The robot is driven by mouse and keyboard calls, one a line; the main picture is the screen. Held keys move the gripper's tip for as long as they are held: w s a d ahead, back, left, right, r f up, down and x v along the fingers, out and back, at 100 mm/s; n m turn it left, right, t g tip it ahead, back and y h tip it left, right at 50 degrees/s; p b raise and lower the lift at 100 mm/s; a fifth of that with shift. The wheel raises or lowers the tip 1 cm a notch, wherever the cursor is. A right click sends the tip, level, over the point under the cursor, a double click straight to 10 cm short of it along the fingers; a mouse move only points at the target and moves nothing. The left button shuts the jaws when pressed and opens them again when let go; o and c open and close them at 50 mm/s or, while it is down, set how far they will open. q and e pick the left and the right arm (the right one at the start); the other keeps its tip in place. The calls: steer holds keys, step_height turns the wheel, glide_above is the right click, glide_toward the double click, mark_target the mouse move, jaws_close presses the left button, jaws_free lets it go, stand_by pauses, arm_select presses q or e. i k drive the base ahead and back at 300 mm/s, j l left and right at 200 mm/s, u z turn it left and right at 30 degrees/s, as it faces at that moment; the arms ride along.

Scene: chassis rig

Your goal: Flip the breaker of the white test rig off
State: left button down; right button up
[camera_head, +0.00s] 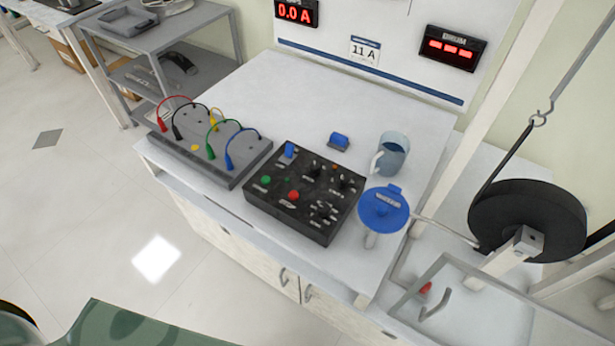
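The white test rig (260,100) is a white-topped bench with cabinet doors below. A black control box (270,210) on its front edge carries a blue switch (290,150), a green button (266,180), a red button (293,196) and several dark knobs and toggles. I cannot tell which part is the breaker, or whether it is on or off. A red display (295,12) on the back panel reads 0.0 A, and a card (365,51) reads 11 A. A second red display (451,48) seems to show dashes. Neither of my grippers is in view.
A grey terminal block (238,172) with coloured cables stands left of the box. A small blue object (339,141), a jug (392,155) and a blue-topped device (384,208) stand right of it. A black wheel (527,215) is at right. Floor at left is clear.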

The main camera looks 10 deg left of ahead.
mark_target(290, 151)
steer(key=j+z, duration=0.4)
steer(key=j, duration=0.2)
steer(key=k+j+z, duration=0.1)
steer(key=j+z, duration=0.25)
steer(key=j, duration=0.2)
